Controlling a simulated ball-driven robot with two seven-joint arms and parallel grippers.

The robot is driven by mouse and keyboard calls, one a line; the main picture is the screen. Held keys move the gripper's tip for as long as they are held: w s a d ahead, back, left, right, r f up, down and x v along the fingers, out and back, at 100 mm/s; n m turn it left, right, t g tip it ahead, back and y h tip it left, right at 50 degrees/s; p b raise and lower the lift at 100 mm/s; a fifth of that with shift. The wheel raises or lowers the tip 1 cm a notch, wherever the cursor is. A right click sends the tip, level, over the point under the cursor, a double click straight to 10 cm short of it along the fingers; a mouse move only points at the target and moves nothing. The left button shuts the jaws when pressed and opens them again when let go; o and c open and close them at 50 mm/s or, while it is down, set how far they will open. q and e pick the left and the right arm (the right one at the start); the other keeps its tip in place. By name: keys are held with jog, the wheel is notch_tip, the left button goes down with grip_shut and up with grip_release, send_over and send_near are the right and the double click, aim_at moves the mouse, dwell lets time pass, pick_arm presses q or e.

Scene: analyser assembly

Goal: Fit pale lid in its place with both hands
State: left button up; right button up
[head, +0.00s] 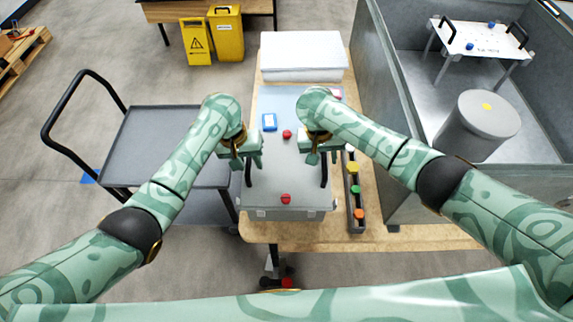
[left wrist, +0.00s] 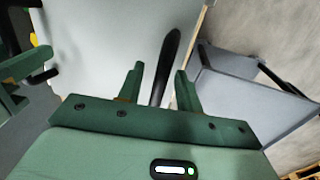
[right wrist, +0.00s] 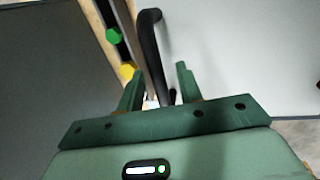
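The pale grey lid (head: 270,185) lies flat on the table in the head view, with a black handle on each side and red knobs (head: 286,198) at its front and back. My left gripper (head: 246,160) is open above the left handle (head: 248,176); in the left wrist view this handle (left wrist: 165,70) lies between the spread fingers. My right gripper (head: 322,158) is open above the right handle (head: 324,174); in the right wrist view this handle (right wrist: 149,50) rises between the fingers. Whether either finger touches a handle I cannot tell.
A dark strip (head: 350,200) with coloured knobs lies right of the lid. A grey cart (head: 160,145) stands left; a large grey metal enclosure (head: 375,95) stands close on the right.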

pick_arm(q)
grip_shut()
pick_arm(e)
grip_shut()
pick_arm(q)
jog(key=shift+r, duration=0.15)
pick_arm(e)
jog(key=shift+r, duration=0.1)
